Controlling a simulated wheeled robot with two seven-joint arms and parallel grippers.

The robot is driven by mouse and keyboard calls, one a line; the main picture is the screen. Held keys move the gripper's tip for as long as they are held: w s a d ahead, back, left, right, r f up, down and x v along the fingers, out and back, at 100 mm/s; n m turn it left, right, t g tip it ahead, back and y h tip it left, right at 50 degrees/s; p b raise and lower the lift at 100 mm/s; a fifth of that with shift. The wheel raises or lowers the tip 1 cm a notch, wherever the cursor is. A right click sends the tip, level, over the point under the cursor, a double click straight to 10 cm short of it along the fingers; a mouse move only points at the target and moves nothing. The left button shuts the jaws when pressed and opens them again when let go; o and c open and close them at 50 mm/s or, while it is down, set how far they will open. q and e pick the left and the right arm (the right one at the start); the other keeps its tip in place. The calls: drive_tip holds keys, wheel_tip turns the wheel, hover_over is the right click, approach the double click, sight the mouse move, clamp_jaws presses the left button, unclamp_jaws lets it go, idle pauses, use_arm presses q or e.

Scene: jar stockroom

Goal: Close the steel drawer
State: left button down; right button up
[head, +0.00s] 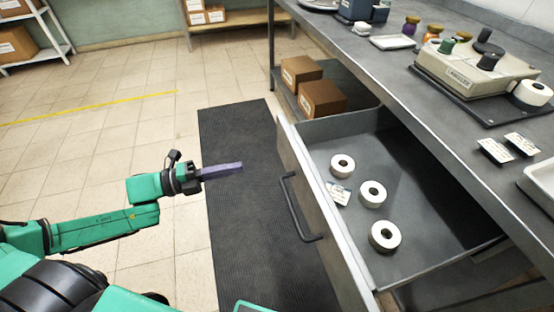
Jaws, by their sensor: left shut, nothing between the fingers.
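The steel drawer (448,242) is pulled out from under the grey counter at the right. Its pale front panel (318,205) faces left and carries a dark bar handle (297,208). Inside lie three white tape rolls (373,194) and a small printed label packet (338,193). My left gripper (241,167) is shut and empty, with its fingers pointing right. In the picture it is left of the handle and slightly above it, over the dark mat, with a gap between. My right gripper is not in view.
The grey counter (400,75) holds a labeller (465,72), spools, small jars and cards. Cardboard boxes (322,98) sit on a shelf below it. A dark ribbed mat (235,130) lies on the tiled floor in front. The floor at left is clear.

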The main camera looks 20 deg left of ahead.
use_arm(q)
drive_tip(key=b, duration=0.2)
approach(286, 156)
drive_tip(key=d, duration=0.1)
drive_tip(key=x, duration=0.5)
drive_tip(key=shift+w+d+r+b, duration=0.1)
drive_tip(key=shift+w+d+b, duration=0.05)
drive_tip(key=shift+w+b, duration=0.2)
drive_tip(key=shift+w+d, duration=0.1)
drive_tip(key=shift+d, duration=0.1)
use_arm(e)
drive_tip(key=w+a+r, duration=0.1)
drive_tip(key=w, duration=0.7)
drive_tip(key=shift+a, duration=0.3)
use_arm(q)
drive_tip(key=shift+d, duration=0.1)
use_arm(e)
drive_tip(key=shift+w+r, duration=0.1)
